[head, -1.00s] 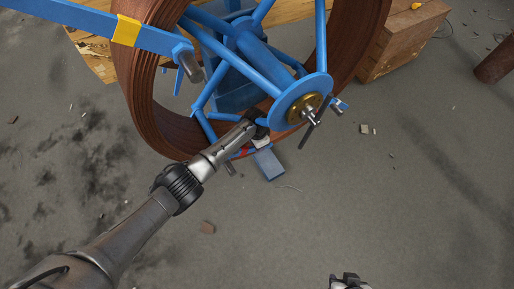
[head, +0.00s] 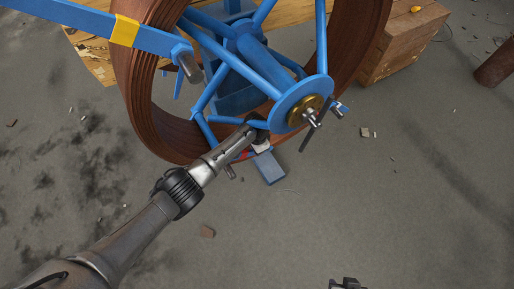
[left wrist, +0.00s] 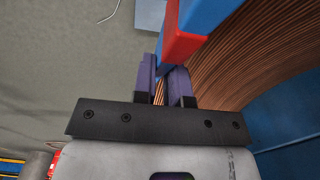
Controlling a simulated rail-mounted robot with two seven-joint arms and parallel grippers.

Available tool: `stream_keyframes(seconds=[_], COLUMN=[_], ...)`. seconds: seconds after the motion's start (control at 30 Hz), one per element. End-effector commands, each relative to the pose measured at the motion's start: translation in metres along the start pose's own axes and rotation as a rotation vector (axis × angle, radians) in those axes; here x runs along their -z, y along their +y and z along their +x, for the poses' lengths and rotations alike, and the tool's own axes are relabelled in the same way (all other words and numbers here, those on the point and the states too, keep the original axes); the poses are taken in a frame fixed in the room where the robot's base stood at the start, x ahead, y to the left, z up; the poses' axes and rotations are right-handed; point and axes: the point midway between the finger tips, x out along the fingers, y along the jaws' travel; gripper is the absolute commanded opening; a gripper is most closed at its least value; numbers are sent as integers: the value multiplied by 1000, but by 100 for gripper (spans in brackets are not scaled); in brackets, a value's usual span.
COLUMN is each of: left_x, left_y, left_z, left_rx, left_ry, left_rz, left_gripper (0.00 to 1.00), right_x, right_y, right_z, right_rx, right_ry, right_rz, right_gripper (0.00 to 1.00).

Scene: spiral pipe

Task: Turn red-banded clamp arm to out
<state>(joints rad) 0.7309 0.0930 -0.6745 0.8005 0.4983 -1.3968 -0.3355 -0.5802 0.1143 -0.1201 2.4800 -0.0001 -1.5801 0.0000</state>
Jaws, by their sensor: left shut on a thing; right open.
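The red-banded clamp arm is a blue bar with a red band (left wrist: 182,44) in the left wrist view. Its blue part (left wrist: 205,12) runs up to the right. My left gripper (left wrist: 164,76) is shut on this arm just below the red band, with one purple finger on each side. In the head view the left gripper (head: 261,137) is at the lower rim of the reel, mostly hiding the arm. A little red (head: 247,154) shows beside it. My right gripper (head: 347,284) is open at the bottom edge, only partly in view, apart from everything.
The coiled brown pipe (head: 140,110) wraps around the blue reel frame, which has a brass hub (head: 305,110) and a dark handle bar. A blue beam with a yellow band (head: 125,30) crosses at upper left. A wooden crate (head: 400,50) stands at upper right. The floor at lower right is clear.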

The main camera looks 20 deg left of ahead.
Motion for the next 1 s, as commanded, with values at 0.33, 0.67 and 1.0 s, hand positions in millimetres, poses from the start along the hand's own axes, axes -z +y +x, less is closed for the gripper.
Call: stream_keyframes(seconds=[0.33, 0.67, 1.0], left_x=[0, -8, -8], left_y=[0, 1, 0], left_z=[1, 18, 18], left_rx=[0, -1, -1], left_ry=[-3, -121, -125], left_rz=[0, 0, 1], left_gripper=[0, 0, 16], right_x=[0, -4, -3], right_y=[2, 3, 2], right_z=[1, 10, 9], right_rx=[-4, -7, -5], right_ry=[-1, -1, -1], right_rz=[-5, -9, -6], right_gripper=[43, 43, 43])
